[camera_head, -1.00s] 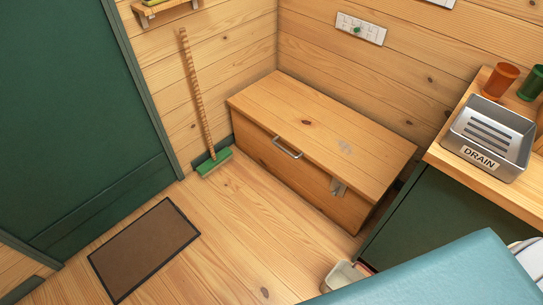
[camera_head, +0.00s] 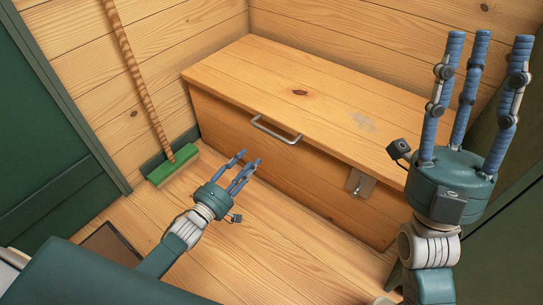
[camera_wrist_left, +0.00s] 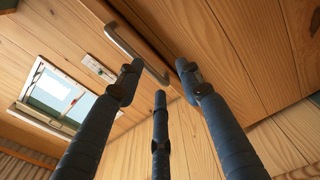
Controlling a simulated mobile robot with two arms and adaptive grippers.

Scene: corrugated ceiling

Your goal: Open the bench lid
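The wooden bench has a plank lid (camera_head: 305,85), which lies closed on the box front (camera_head: 235,130). A metal bar handle (camera_head: 275,131) sits at the lid's front edge; the handle (camera_wrist_left: 128,45) also shows beyond my fingers in the left wrist view. A metal latch plate (camera_head: 361,184) is on the front, toward the right. My left gripper (camera_head: 243,166) is open and empty, in front of the bench and below the handle, apart from it. My right gripper (camera_head: 483,75) is open and empty, fingers pointing up, at the right; it hides part of the bench's right end.
A broom with a green head (camera_head: 173,164) leans on the wall left of the bench. A dark green door (camera_head: 45,150) is at the left. A doormat (camera_head: 112,243) is partly hidden by my left arm. Wooden floor (camera_head: 285,235) before the bench is mostly clear.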

